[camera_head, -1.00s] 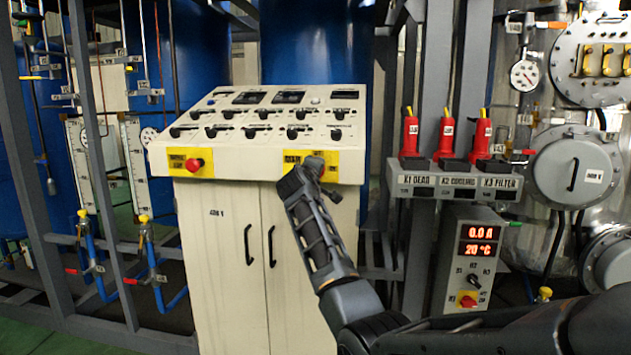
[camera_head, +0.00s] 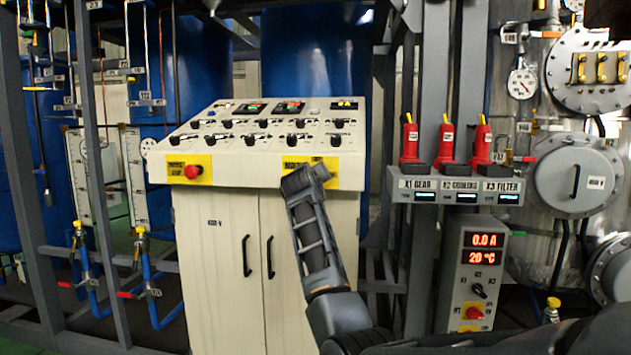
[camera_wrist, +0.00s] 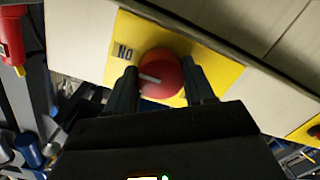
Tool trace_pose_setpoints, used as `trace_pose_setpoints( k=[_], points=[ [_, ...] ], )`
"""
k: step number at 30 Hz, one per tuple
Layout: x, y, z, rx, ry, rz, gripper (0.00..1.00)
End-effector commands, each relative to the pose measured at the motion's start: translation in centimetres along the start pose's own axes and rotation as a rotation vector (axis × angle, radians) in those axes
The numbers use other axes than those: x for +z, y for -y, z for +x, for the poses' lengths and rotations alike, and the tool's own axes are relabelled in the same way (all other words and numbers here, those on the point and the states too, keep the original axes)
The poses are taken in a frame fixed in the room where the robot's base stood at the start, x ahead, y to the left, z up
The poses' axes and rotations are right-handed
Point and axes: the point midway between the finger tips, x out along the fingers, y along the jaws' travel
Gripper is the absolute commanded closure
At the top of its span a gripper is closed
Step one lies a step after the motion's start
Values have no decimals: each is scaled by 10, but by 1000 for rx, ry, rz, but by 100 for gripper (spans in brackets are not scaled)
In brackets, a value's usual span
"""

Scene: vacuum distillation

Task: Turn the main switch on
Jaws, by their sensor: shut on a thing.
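The main switch, a red round knob (camera_wrist: 160,73) with a white pointer line, sits on a yellow plate (camera_wrist: 205,62) on the front of the cream console (camera_head: 215,240). Beside it in the wrist view is a label that seems to read ON upside down, and the pointer line lies on that side. My gripper (camera_wrist: 163,82) is shut on the knob, one finger on each side. In the head view my gripper (camera_head: 306,178) covers the knob at the right of the console front. The displays (camera_head: 290,107) on the console top are lit.
Another red knob (camera_head: 193,171) on a yellow plate sits at the console's left. Right of it are red plugs (camera_head: 446,143) above a lit label box, and a grey box (camera_head: 478,265) reading 0.0 A and 20 °C. Frames and pipes stand around.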

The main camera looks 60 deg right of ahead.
Motion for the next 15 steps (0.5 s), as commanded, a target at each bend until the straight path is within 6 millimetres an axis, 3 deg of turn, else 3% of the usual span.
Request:
trace_pose_setpoints(
  k=[14, 15],
  points=[
    [2, 2, 0, -4, 4, 12, 77],
    [2, 2, 0, -4, 4, 12, 43]
  ],
)
